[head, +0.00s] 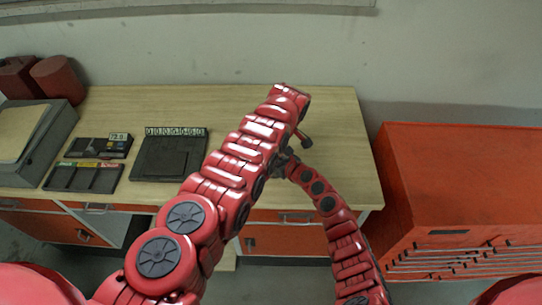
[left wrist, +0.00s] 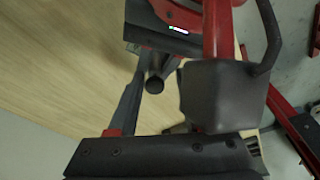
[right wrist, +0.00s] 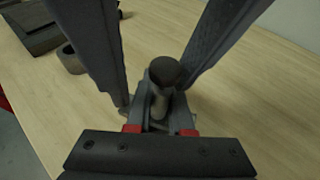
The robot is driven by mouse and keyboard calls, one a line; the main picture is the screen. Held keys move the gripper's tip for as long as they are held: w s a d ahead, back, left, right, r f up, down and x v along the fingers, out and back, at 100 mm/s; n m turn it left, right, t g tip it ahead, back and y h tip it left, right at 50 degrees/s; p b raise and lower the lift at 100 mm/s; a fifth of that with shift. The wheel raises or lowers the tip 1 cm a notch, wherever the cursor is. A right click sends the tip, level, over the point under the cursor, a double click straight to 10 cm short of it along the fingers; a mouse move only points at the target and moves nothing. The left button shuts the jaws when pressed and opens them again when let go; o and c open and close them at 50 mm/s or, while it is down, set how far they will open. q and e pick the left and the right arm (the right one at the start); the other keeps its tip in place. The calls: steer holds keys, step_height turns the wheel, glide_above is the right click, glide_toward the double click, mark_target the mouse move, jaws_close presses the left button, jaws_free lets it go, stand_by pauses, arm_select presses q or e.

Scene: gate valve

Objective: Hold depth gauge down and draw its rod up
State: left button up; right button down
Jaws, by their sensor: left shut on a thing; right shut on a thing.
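The depth gauge stands over the workbench, mostly hidden by my arms in the head view. In the right wrist view, a dark round knob (right wrist: 166,73) tops a paler upright rod (right wrist: 158,104). My right gripper (right wrist: 160,118) has its fingers on either side of this rod, shut on it below the knob. In the head view my right gripper (head: 284,164) is partly covered by my left arm. My left gripper is shut on the gauge; its grip is largely hidden. A dark tube-like part (left wrist: 155,83) shows in the left wrist view.
To the left lie a black case (head: 150,166), small trays (head: 85,178), a grey box (head: 55,128) and red canisters (head: 56,78). An orange tool cabinet (head: 450,170) stands at the right.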

arm_select(q)
steer(key=shift+w+d+r, duration=0.3)
steer(key=shift+r, duration=0.2)
steer(key=shift+c, duration=0.3)
steer(key=shift+r, duration=0.1)
jaws_close()
steer(key=shift+s+r, duration=0.1)
steer(key=shift+r, duration=0.05)
steer(key=shift+s+r, duration=0.1)
steer(key=shift+r, duration=0.2)
steer(key=o, duration=1.4)
jaws_free()
steer(key=shift+a+f, duration=0.1)
steer(key=shift+a, duration=0.05)
steer(key=shift+r, duration=3)
